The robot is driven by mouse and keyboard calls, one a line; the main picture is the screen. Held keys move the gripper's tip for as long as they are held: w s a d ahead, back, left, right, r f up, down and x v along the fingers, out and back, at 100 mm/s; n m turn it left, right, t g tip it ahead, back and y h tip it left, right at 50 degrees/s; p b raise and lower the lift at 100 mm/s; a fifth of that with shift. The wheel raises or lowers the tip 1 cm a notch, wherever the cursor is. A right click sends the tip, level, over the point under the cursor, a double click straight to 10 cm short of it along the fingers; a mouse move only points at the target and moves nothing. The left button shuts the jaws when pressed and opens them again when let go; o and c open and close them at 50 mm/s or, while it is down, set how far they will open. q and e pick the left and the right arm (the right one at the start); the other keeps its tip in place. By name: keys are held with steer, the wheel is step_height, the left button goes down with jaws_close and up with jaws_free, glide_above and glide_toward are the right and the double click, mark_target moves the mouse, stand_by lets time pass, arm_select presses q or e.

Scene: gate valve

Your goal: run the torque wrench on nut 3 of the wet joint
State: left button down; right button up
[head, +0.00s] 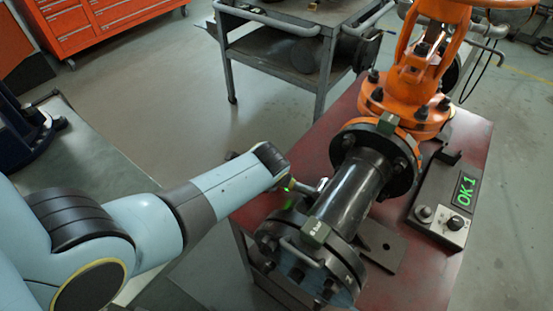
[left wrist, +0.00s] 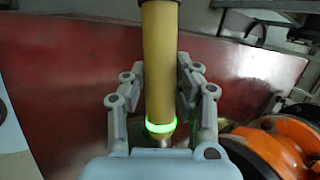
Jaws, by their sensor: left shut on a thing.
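The torque wrench shows in the left wrist view as a yellow handle (left wrist: 159,60) with a lit green ring (left wrist: 160,127). My left gripper (left wrist: 160,95) is shut on the handle, one finger on each side. In the head view my left gripper (head: 283,180) is beside the black pipe spool (head: 352,190), mostly hidden by my own arm. A green glow and a short grey metal part show at its end, close to the near flange (head: 320,270). I cannot tell which nut, if any, the wrench touches. My right gripper is not in view.
An orange valve (head: 410,75) bolts to the spool's far flange (head: 388,150). All stand on a dark red bench (head: 440,285). A grey cart (head: 290,50) and an orange tool cabinet (head: 95,20) stand behind.

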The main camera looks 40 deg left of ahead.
arm_select(q)
steer(key=shift+d+f+m+t, duration=0.2)
steer(key=shift+d+m+t, duration=0.1)
steer(key=shift+m+t, duration=0.15)
steer(key=shift+s, duration=0.1)
steer(key=shift+a+r+p, duration=0.15)
steer(key=shift+a+p, duration=0.05)
steer(key=shift+p, duration=0.1)
steer(key=shift+w+b, duration=0.75)
steer(key=shift+w, duration=1.15)
steer(key=shift+r+p, duration=0.15)
steer(key=shift+p, duration=0.15)
steer(key=shift+w, duration=0.1)
